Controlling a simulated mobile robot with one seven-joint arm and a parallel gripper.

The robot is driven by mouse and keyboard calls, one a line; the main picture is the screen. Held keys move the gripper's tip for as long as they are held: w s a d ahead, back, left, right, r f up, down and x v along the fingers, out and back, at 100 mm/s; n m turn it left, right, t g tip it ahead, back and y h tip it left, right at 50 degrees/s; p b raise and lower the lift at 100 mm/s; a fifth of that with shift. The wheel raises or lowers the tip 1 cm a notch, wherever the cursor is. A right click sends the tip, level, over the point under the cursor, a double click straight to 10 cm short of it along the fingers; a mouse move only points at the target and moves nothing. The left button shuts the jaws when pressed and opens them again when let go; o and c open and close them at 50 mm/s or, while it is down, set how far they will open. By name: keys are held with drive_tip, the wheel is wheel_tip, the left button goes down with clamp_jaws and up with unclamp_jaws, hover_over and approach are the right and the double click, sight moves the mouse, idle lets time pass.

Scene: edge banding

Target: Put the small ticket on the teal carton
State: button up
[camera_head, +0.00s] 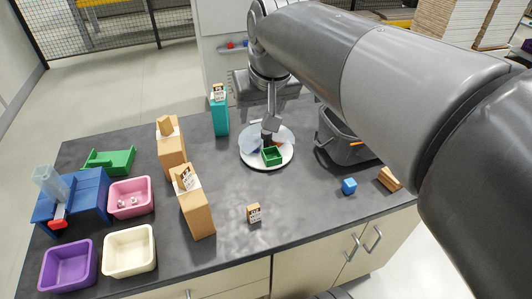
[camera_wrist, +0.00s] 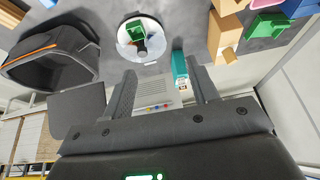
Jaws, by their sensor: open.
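The teal carton (camera_head: 220,117) stands upright on the dark worktop at the back, left of the white plate. A small tan ticket with a printed face (camera_head: 218,92) sits on its top. Another small tan ticket with a printed face (camera_head: 254,213) stands on the worktop near the front edge; I cannot tell which of these the task means. In the wrist view the teal carton (camera_wrist: 179,64) and its printed ticket (camera_wrist: 182,84) show between my spread fingers, farther off. My gripper (camera_wrist: 163,78) is open and empty; the arm partly hides it in the head view.
The white plate (camera_head: 286,159) holds a green box (camera_head: 271,156). A dark bin (camera_head: 345,150) and a blue cube (camera_head: 349,186) are at right. Coloured trays (camera_head: 128,270) fill the left; the front middle is mostly clear.

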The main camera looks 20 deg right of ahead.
drive_tip(key=s+f, duration=0.9)
drive_tip(key=s, duration=0.2)
drive_tip(key=shift+s+t, duration=0.15)
drive_tip(key=shift+t, duration=0.25)
drive_tip(key=shift+o, duration=0.5)
drive_tip(key=shift+r, duration=0.1)
